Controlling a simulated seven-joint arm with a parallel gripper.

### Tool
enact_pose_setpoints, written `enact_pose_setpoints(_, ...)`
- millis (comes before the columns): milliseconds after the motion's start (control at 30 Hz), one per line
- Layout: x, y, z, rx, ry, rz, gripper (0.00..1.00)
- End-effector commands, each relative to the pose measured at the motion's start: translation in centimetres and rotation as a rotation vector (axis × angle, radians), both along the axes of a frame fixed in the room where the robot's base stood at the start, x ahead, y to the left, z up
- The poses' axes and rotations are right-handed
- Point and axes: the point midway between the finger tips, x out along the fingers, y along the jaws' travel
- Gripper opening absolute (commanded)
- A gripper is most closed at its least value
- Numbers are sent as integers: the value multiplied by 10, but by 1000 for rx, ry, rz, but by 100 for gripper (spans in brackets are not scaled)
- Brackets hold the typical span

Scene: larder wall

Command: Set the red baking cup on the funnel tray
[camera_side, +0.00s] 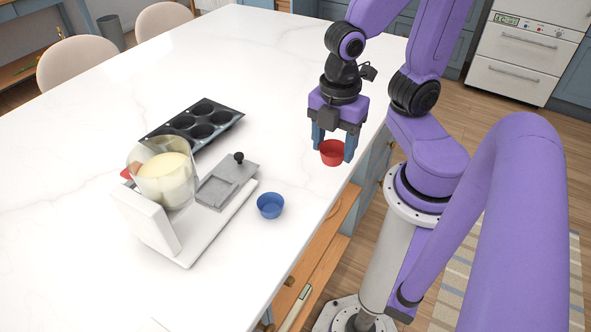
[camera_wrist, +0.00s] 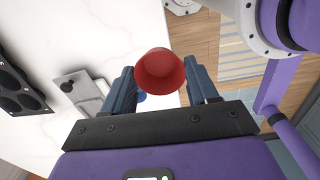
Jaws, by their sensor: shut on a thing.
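The red baking cup (camera_side: 332,154) is between the fingertips of my gripper (camera_side: 334,144), near the counter's right edge. My gripper is shut on it, with one finger on each side. In the wrist view the red cup (camera_wrist: 160,72) shows its open mouth between the fingers (camera_wrist: 161,88). I cannot tell whether its base touches the counter. The funnel tray (camera_side: 226,183) is a flat grey plate with a black knob, left of my gripper, beside the clear funnel (camera_side: 163,176) of pale batter. The tray also shows at left in the wrist view (camera_wrist: 85,92).
A blue baking cup (camera_side: 270,205) stands on the counter between the tray and the edge. A dark muffin tin (camera_side: 195,122) lies behind the funnel, whose white stand (camera_side: 149,220) rises at the front left. The counter between my gripper and the tray is clear.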

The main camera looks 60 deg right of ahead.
Motion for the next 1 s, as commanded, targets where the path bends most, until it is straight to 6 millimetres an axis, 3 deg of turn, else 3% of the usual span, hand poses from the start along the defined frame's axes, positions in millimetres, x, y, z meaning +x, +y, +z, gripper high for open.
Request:
enact_pose_setpoints(200,30,6,-16,-5,4,-3,30)
enact_pose_setpoints(500,54,11,-47,-4,3,-3,30)
enact_pose_setpoints(1000,75,16,-77,-3,3,-1,30)
